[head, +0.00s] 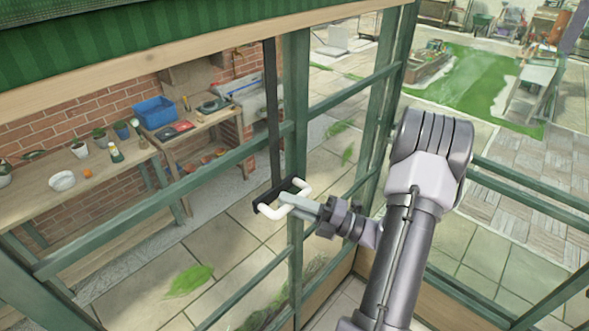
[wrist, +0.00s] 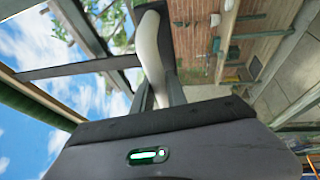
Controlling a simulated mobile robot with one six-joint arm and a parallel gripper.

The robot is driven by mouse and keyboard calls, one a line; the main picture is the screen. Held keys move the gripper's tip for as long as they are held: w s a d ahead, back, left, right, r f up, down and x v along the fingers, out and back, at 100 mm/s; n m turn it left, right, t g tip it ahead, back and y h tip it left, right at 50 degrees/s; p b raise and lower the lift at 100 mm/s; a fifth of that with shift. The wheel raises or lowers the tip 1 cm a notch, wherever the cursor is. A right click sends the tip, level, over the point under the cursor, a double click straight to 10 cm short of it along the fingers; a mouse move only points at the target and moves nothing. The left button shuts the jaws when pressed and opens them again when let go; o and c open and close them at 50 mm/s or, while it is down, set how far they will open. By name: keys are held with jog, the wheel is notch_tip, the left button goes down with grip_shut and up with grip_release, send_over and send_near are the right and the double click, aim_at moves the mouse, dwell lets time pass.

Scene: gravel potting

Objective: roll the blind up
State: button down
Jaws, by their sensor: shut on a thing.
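The green striped blind (head: 150,38) spans the upper left of the head view, with a pale wooden bar along its lower edge. A dark upright strap or rod (head: 271,110) runs down from there to a white looped handle (head: 303,186) on a black base. My gripper (head: 290,200) is shut on the white handle, at about the middle height of the window frame. In the wrist view the pale curved handle (wrist: 151,45) stands between the fingers, which partly hide its lower end.
Green glazing bars (head: 297,90) stand close around my arm. Behind the glass at left, a wooden bench (head: 85,172) with pots and a blue crate (head: 155,113) stands along a brick wall. Paving and a green patch (head: 465,85) lie outside at right.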

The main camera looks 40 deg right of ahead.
notch_tip(320, 180, up, 4)
jog(key=shift+w+d+r+p, duration=0.1)
jog(key=shift+p, duration=0.85)
jog(key=c, duration=1.3)
grip_release()
jog(key=shift+c, duration=0.2)
jog(key=b+v, duration=0.1)
jog(key=v, duration=0.4)
jog(key=b+v, duration=0.1)
jog(key=v, duration=0.5)
jog(key=b+v, duration=0.2)
jog(key=v, duration=0.4)
jog(key=shift+s, duration=0.35)
jog(key=shift+w, duration=0.15)
